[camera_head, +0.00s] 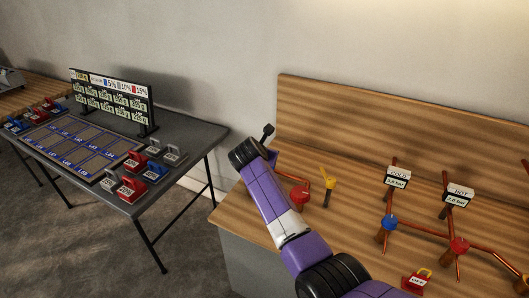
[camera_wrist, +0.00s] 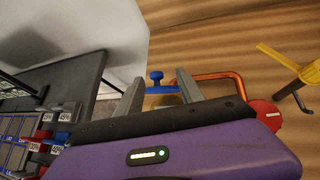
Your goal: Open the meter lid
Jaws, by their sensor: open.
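The water meter shows in the wrist view as a blue part with a knob-like top (camera_wrist: 156,82) and a brass-coloured round body (camera_wrist: 166,100) below it. I take the blue part to be its lid; whether it is shut I cannot tell. My gripper (camera_wrist: 157,86) is open, with one grey finger on each side of the blue part. No clear contact shows. The meter's lower part is hidden behind my wrist. In the head view my gripper (camera_head: 267,133) is over the bench's left end, and my arm hides most of the meter.
A copper pipe (camera_wrist: 222,76) runs right from the meter to a red valve (camera_head: 299,194). A yellow-handled valve (camera_head: 328,182) stands beside it. Further right are COLD (camera_head: 397,177) and HOT (camera_head: 458,195) gauges. A dark table (camera_head: 188,134) with a sign board (camera_head: 112,97) stands left.

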